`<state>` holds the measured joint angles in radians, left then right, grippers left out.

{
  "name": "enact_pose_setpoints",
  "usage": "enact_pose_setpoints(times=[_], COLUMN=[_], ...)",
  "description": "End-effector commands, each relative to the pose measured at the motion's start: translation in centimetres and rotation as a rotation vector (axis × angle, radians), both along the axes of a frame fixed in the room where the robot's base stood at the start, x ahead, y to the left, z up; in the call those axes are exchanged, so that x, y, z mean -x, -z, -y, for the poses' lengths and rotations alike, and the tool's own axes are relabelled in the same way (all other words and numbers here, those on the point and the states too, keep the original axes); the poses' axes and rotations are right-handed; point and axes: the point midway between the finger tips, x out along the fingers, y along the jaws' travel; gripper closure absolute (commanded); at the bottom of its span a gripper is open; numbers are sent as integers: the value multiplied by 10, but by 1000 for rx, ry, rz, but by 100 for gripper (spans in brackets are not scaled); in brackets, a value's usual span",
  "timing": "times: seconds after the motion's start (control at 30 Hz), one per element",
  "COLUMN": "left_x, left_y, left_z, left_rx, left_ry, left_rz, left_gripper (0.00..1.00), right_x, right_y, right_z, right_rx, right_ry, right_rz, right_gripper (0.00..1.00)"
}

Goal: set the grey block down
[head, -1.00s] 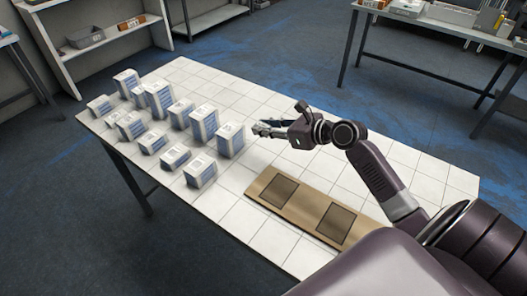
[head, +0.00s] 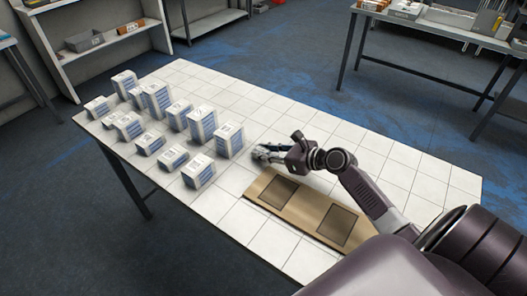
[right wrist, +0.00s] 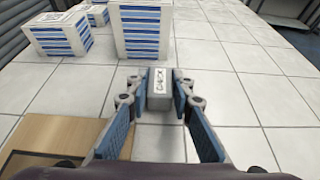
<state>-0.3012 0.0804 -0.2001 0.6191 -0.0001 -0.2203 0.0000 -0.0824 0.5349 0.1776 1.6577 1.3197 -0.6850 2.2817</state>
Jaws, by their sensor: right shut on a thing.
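The grey block (right wrist: 159,98) is a small light grey piece with dark markings on its top, seen in the right wrist view. My right gripper (right wrist: 159,88) is shut on it, with a blue-padded finger on each side. In the head view my right gripper (head: 266,154) is low over the white tiled table (head: 325,130), behind the brown board and right of the boxes. The block is too small to make out there. I cannot tell whether its underside touches the table. My left gripper is not in view.
Several blue-and-white boxes (head: 229,140) stand on the table's left half; the nearest is just beyond the block. A brown board (head: 306,212) with two dark squares lies on the near side. The table's far right part is clear. Shelves and another table stand behind.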

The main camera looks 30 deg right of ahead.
Motion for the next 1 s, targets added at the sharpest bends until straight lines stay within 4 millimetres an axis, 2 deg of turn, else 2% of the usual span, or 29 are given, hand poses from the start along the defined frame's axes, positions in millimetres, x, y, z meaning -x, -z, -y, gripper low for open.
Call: enact_pose_setpoints(times=[0.03, 0.07, 0.2, 0.57, 0.77, 1.0], left_x=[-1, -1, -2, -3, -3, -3], left_y=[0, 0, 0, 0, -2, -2], left_z=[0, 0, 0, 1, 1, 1], left_rx=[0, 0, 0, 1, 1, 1], left_ry=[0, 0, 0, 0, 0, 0], left_rz=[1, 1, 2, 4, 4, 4], left_gripper=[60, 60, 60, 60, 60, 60], right_x=[0, 0, 0, 1, 26, 68], right_y=[1, 2, 2, -1, -11, -29], right_z=[0, 0, 0, 1, 10, 28], right_rx=[-2, -2, -1, 0, 1, 0], right_ry=[1, 1, 0, 0, -1, 0], right_rz=[0, -1, 0, -1, -3, -3], right_gripper=[100, 78, 62, 61, 61, 61])
